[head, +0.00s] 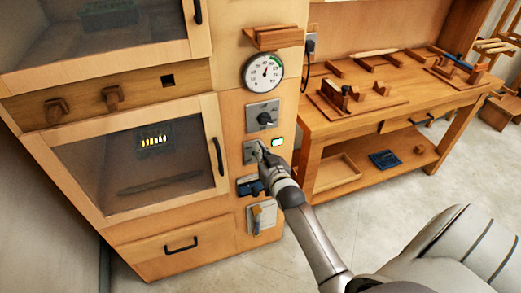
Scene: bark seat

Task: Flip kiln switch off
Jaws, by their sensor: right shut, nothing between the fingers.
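The kiln (220,95) is a tall wooden cabinet with glass doors at the left of the head view. A small switch plate (247,150) sits on its right front panel, under a plate with a black knob (264,118). My right gripper (261,152) is shut and empty, with its tips at this plate. It hides most of the plate, so I cannot tell the switch's position or whether the tips touch it. A small light (277,142) beside the plate glows whitish green. My left gripper is out of view.
Above are a round dial (263,72) and a small wooden shelf (274,37). Below the gripper are a dark blue item (248,187) and a plate with a lever (262,217). Yellow bars (153,141) glow behind the lower door. A workbench (350,128) stands to the right.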

